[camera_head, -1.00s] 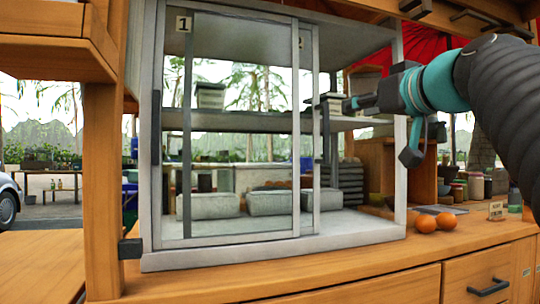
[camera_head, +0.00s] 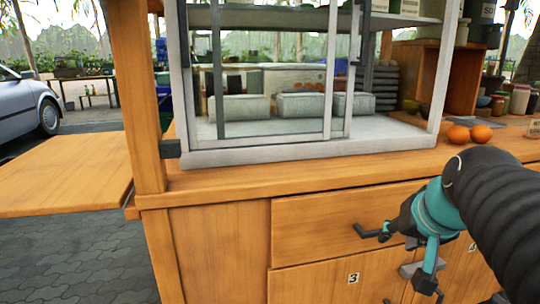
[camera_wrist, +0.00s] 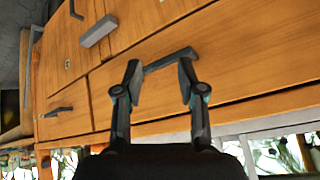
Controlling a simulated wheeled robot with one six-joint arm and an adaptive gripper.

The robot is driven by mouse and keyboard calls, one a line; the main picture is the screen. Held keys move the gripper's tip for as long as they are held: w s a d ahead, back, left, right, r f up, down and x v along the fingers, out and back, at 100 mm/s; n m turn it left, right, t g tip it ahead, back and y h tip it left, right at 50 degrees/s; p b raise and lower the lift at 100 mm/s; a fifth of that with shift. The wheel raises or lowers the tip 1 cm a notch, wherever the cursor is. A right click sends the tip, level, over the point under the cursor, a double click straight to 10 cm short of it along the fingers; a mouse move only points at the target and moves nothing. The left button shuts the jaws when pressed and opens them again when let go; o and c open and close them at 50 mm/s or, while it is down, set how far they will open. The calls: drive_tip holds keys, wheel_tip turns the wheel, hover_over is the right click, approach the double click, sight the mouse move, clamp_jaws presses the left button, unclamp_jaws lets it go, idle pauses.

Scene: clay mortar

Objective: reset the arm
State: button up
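My gripper (camera_head: 384,232) is in front of the counter's drawer fronts, at the lower right of the head view. In the wrist view its two fingers (camera_wrist: 160,76) are spread apart, with nothing held between them. A dark handle (camera_wrist: 168,60) of a wooden drawer (camera_wrist: 225,65) shows just beyond and between the fingertips. I cannot tell whether the fingers touch it. In the head view the wide upper drawer (camera_head: 320,222) is shut, and my gripper covers much of its handle.
A glass-fronted cabinet (camera_head: 300,152) stands on the wooden counter (camera_head: 230,178), holding grey bins (camera_head: 240,108). Two oranges (camera_head: 470,134) lie to its right. Below are fronts marked 3 (camera_head: 353,278) and 4, with a grey handle (camera_head: 411,271). A side shelf (camera_head: 65,180) juts out left.

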drive_tip(key=s+a+f+n+g+p, duration=0.2)
drive_tip(key=s+a+f+n+p, duration=0.2)
drive_tip(key=s+a+f, duration=0.3)
drive_tip(key=shift+s+f+p, duration=0.2)
drive_tip(key=shift+s+p, duration=0.1)
drive_tip(key=shift+s, duration=1.75)
